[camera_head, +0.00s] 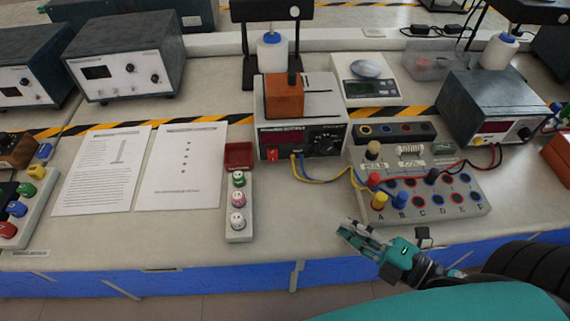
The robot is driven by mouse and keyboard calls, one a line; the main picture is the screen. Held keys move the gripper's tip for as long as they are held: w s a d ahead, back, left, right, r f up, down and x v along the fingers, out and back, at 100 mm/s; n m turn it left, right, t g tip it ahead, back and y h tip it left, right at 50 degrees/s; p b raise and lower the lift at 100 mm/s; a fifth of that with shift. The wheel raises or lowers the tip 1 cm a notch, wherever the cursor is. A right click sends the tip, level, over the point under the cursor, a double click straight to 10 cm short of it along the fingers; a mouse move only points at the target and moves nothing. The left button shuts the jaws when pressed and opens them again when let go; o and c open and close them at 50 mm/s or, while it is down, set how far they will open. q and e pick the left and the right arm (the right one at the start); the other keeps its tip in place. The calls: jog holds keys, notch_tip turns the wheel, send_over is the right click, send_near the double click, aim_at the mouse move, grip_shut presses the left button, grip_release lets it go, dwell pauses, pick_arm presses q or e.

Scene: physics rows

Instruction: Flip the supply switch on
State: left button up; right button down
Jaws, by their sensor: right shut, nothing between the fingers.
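My left gripper is not in view.
An orange block (284,97) sits on the supply unit. A strip with several round knobs (239,212) stands left of the gripper, and papers (180,167) lie further left. A second grey unit (490,107) is at the right. Bare bench lies between strip and terminal board.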

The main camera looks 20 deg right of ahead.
jog(key=shift+w+a, duration=0.2)
jog(key=shift+w, duration=0.1)
jog(key=p, duration=0.4)
send_near(273, 155)
jog(key=a, duration=0.4)
jog(key=w+a+f, duration=0.1)
jog(key=a, duration=0.1)
jog(key=shift+a, duration=0.15)
jog(key=w, duration=0.3)
jog(key=shift+w+d+f+p, duration=0.15)
jog(key=shift+d+f+p, duration=0.15)
jog(key=shift+d+p, duration=0.1)
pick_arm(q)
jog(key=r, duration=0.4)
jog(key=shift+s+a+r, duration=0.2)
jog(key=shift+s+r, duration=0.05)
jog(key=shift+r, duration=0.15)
pick_arm(e)
jog(key=shift+w+d+f, duration=0.1)
jog(key=shift+w, duration=0.25)
pick_arm(q)
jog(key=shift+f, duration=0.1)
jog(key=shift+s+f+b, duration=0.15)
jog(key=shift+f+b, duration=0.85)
jog(key=shift+b, duration=0.05)
pick_arm(e)
jog(key=shift+w+f+n, duration=0.1)
jog(key=shift+w+n, duration=0.15)
jog(key=shift+n, duration=0.05)
jog(key=shift+d, duration=0.1)
